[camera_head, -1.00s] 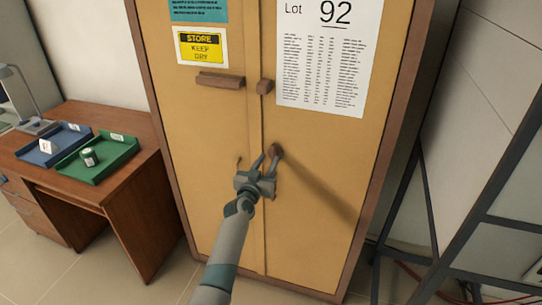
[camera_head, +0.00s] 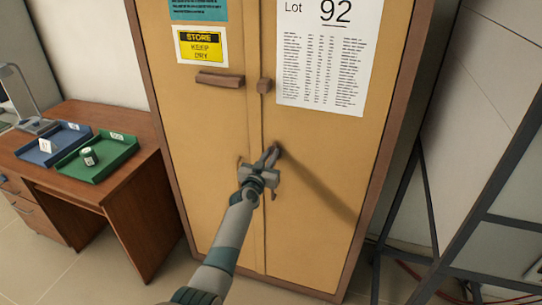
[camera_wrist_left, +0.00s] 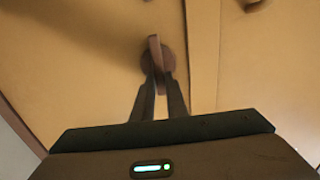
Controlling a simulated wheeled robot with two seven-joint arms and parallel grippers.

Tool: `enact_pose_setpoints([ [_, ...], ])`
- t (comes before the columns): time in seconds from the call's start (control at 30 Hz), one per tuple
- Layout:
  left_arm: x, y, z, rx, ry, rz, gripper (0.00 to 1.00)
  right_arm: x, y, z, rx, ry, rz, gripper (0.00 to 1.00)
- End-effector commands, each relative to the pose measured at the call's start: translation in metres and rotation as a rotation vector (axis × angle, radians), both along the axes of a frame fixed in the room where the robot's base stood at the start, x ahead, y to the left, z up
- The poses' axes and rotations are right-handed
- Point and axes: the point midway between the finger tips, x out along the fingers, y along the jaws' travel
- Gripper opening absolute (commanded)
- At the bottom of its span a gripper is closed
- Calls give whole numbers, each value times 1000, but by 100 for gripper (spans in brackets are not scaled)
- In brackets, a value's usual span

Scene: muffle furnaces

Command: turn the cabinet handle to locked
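The tall yellow-tan cabinet (camera_head: 320,210) with a brown frame stands in front of me. Its handle is a brown turning lever on a round base, seen in the wrist view (camera_wrist_left: 154,48), where the lever runs nearly upright in the picture. In the head view my gripper mostly hides the handle. My left gripper (camera_head: 271,157) is at the handle on the door. In the wrist view its two dark fingers (camera_wrist_left: 158,85) are close together, with the lower part of the lever between their tips. My right gripper is not in view.
A wooden desk (camera_head: 135,190) with a blue tray (camera_head: 45,158) and a green tray (camera_head: 115,160) stands left. A dark metal frame (camera_head: 428,200) stands right.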

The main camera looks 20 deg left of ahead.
Motion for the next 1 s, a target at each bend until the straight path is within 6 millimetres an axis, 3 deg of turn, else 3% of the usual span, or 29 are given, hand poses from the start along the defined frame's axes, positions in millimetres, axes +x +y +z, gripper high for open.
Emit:
enact_pose_setpoints([
  [0.47, 0, 2, -1, -87, 2, 0, 0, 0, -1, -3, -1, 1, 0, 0],
  [1.0, 1, 10, -3, -518, 15, 0, 0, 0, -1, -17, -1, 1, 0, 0],
])
